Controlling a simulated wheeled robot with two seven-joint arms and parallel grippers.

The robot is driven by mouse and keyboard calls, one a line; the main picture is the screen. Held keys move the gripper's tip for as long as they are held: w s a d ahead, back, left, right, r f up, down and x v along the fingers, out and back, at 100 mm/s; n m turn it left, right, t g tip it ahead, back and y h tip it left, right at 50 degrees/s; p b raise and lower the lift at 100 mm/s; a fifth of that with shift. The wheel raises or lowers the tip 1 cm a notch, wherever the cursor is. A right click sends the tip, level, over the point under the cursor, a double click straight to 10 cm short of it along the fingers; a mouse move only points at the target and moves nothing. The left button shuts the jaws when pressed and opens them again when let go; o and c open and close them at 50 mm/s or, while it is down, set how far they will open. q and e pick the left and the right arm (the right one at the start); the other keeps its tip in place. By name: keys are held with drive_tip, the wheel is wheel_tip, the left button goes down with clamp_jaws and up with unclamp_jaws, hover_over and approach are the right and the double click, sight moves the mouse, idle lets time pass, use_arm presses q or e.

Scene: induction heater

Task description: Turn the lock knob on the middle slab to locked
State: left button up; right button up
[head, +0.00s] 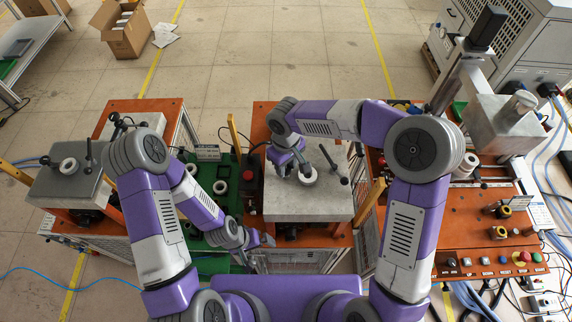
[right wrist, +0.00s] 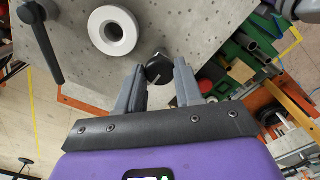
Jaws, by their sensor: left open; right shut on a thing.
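The middle slab (head: 310,207) is a grey stone-like block on an orange bench, also seen in the right wrist view (right wrist: 190,25). A white ring (head: 308,176) sits on it, with a black lever handle (head: 334,163) beside it. The black lock knob (right wrist: 159,68) is near the slab's edge, with a pale line on its face. My right gripper (right wrist: 160,82) is shut on the knob, one finger on each side. In the head view my right gripper (head: 289,163) hides the knob. My left gripper (head: 262,241) is open and empty, low beside the slab's near left corner.
A left slab (head: 65,187) with a white ring stands on another orange bench. At right, a control panel (head: 490,262) carries buttons, and a metal block (head: 508,125) stands behind. Open floor lies beyond.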

drive_tip(key=m+b, duration=0.3)
drive_tip(key=shift+m, duration=0.3)
drive_tip(key=m+b, duration=0.2)
drive_tip(key=m, duration=0.1)
drive_tip(key=shift+m, duration=0.4)
drive_tip(key=m+b, duration=0.1)
drive_tip(key=m, duration=0.8)
drive_tip(key=shift+r+m+b, duration=0.1)
drive_tip(key=shift+m+b, duration=0.3)
drive_tip(key=o, duration=1)
drive_tip(key=shift+o, duration=0.2)
wheel_tip(320, 180, up, 8)
drive_tip(key=shift+f, duration=0.2)
